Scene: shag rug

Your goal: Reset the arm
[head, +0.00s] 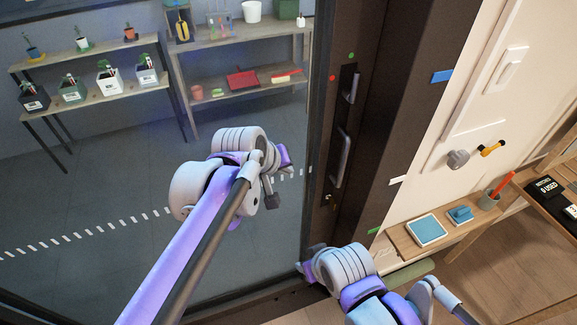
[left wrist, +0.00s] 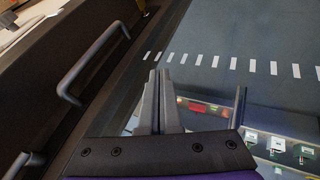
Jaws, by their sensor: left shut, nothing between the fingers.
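My left arm reaches in from the lower left, in front of a large glass door. Its gripper (head: 270,194) is small and partly hidden behind the wrist in the head view. In the left wrist view the left gripper (left wrist: 160,78) shows its two grey fingers together, with nothing between them. The fingers are apart from the dark door frame and its handle (left wrist: 92,64). My right arm is at the bottom centre of the head view, near the foot of the frame.
The dark door frame (head: 376,140) carries an upper handle (head: 352,86) and a lower handle (head: 342,158), right of my left gripper. Shelves with plants and boxes (head: 110,77) show through the glass. A wooden ledge with a blue tile (head: 427,229) lies right.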

